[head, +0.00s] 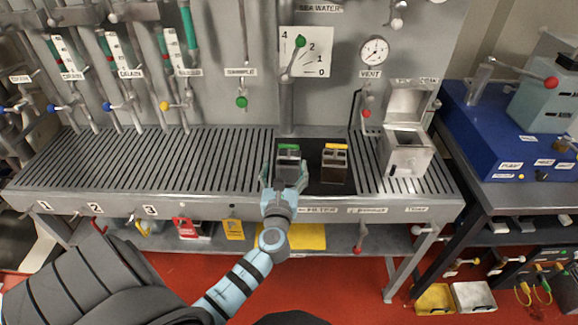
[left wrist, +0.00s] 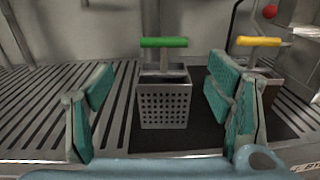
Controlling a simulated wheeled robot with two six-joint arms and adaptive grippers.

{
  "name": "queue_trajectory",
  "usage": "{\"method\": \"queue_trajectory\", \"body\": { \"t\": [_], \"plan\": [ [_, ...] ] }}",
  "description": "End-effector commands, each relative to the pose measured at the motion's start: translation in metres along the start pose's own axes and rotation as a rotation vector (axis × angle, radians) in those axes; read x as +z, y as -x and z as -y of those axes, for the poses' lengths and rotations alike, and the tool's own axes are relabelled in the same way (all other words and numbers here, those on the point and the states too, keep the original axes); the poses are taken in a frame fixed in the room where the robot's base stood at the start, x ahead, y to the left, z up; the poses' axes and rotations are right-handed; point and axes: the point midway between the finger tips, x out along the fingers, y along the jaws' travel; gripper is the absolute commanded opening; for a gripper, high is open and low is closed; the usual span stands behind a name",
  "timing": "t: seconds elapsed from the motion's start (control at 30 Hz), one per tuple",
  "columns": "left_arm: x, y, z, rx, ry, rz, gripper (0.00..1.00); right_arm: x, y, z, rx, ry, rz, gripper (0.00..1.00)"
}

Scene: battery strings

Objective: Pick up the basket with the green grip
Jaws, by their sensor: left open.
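The basket with the green grip (left wrist: 166,97) is a grey perforated metal box standing upright on a dark mat on the slatted bench. Its green bar grip (left wrist: 164,42) runs across the top. In the head view the green grip (head: 288,147) shows just beyond my left gripper (head: 285,180). My left gripper (left wrist: 158,108) is open, with a teal finger to each side of the basket in the left wrist view. Gaps show between the fingers and the basket. My right gripper is not in view.
A second basket with a yellow grip (head: 335,160) stands close to the right. Further right is an open metal tank (head: 405,155). A vertical pipe (head: 286,95) rises behind the green-grip basket. The slatted bench (head: 150,165) is clear to the left.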

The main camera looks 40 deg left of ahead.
Motion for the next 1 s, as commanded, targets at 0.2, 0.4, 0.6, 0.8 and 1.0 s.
{"method": "queue_trajectory", "body": {
  "t": [0.2, 0.4, 0.6, 0.8, 1.0],
  "plan": [
    [0.000, -0.036, 0.001, 0.000, 0.003, -0.002, 0.73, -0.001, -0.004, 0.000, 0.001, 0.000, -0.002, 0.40],
    [0.010, -0.072, 0.005, 0.000, 0.003, -0.001, 0.73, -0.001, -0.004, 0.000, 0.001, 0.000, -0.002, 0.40],
    [0.009, -0.086, 0.005, -0.002, 0.004, -0.003, 0.73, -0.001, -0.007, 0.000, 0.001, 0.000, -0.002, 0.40],
    [0.009, -0.085, 0.005, -0.002, 0.005, -0.004, 0.57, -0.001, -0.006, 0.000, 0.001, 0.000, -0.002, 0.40],
    [0.009, -0.085, 0.005, -0.002, 0.005, -0.004, 0.25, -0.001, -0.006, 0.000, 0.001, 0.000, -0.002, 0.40]
  ]
}}
